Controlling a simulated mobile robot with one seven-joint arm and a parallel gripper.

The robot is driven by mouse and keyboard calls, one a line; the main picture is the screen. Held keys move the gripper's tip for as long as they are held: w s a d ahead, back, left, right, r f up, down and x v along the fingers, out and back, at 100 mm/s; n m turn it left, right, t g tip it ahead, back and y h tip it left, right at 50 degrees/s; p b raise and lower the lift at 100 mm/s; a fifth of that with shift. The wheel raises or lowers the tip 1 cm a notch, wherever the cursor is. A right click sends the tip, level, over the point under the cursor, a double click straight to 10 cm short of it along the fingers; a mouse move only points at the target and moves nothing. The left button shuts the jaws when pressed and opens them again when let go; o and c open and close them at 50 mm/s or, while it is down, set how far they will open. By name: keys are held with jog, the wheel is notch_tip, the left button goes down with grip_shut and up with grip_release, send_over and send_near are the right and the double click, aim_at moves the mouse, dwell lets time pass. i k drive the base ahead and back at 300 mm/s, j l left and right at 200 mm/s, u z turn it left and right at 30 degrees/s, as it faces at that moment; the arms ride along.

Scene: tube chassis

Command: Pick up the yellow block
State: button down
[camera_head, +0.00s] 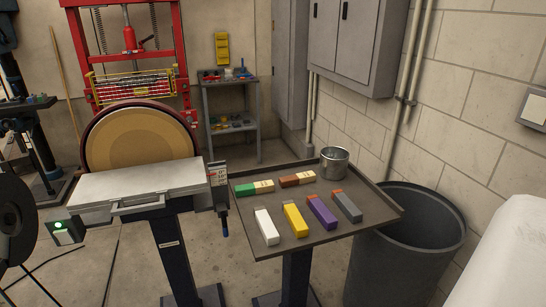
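The yellow block (295,221) lies on a dark grey tray-topped stand (333,225), near its front edge. It is a long bar with a greyish far end. A white block (266,227) lies just to its left and a purple block (321,212) just to its right, with small gaps between. Nothing covers the yellow block. My gripper is not in view.
A grey block (347,206), a green-and-cream block (254,187), a brown-and-cream block (296,180) and a metal cup (334,163) share the tray. A disc sander (138,142) stands left, a dark bin (408,240) right.

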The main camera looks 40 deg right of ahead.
aim_at(299, 228)
jog(key=z, duration=1.2)
